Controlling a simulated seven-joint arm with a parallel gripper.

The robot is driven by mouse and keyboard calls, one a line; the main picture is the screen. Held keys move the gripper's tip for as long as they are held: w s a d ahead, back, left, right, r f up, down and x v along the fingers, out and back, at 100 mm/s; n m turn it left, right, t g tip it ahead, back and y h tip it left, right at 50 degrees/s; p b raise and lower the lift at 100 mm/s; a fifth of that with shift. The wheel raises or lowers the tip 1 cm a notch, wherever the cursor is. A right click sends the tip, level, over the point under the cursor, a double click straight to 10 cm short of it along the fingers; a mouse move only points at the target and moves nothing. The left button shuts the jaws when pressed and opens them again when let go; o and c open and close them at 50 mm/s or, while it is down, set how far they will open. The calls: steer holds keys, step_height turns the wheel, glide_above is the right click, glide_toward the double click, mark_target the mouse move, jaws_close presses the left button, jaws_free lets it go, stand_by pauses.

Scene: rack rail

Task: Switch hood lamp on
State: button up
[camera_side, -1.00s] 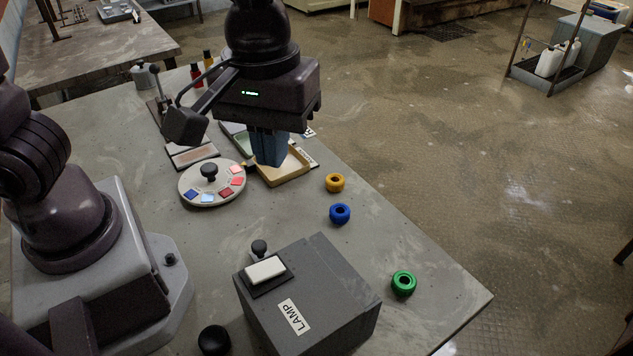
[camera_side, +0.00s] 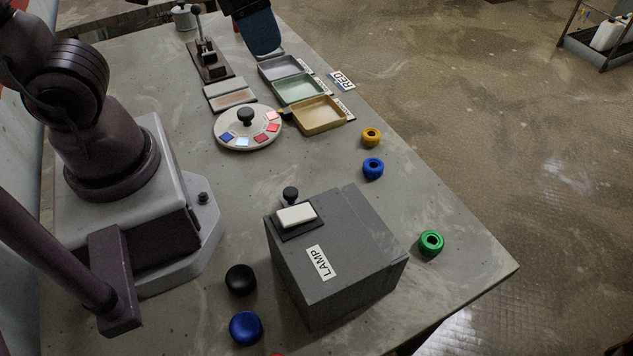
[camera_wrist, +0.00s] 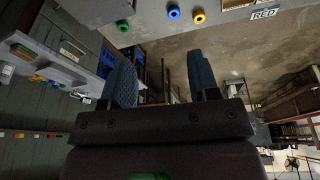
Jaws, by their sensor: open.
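The grey box labelled LAMP (camera_side: 340,255) stands on the bench in the side view. A white rocker switch (camera_side: 297,215) sits on a dark plate on its top; I cannot tell which way it is set. A small black knob (camera_side: 290,193) shows just behind the plate. My gripper shows only in part at the top edge of the side view, as a blue finger, far from the box. In the wrist view my gripper (camera_wrist: 162,78) has its two blue fingers apart, with nothing between them. The hood lamp itself is not identifiable.
Yellow (camera_side: 371,137), blue (camera_side: 373,168) and green (camera_side: 431,243) rings lie along the bench's right side. A round dial (camera_side: 248,132), trays (camera_side: 318,117) and a lever stand (camera_side: 211,62) are farther back. Black (camera_side: 240,280) and blue (camera_side: 246,328) round pieces lie left of the box.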

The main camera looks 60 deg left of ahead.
mark_target(302, 212)
steer(key=w+d+f+n+g, duration=0.2)
steer(key=w+d+f+g, duration=0.3)
steer(key=d+f+g, duration=0.5)
steer(key=s+f+t, duration=0.1)
steer(key=f, duration=0.2)
steer(key=s+d+f, duration=0.1)
steer(key=s+f, duration=0.1)
steer(key=f, duration=0.1)
steer(key=s+d+f+t, duration=0.1)
steer(key=s+f, duration=0.1)
steer(key=f, duration=0.1)
steer(key=shift+f+t+y, duration=0.3)
steer(key=shift+y, duration=0.1)
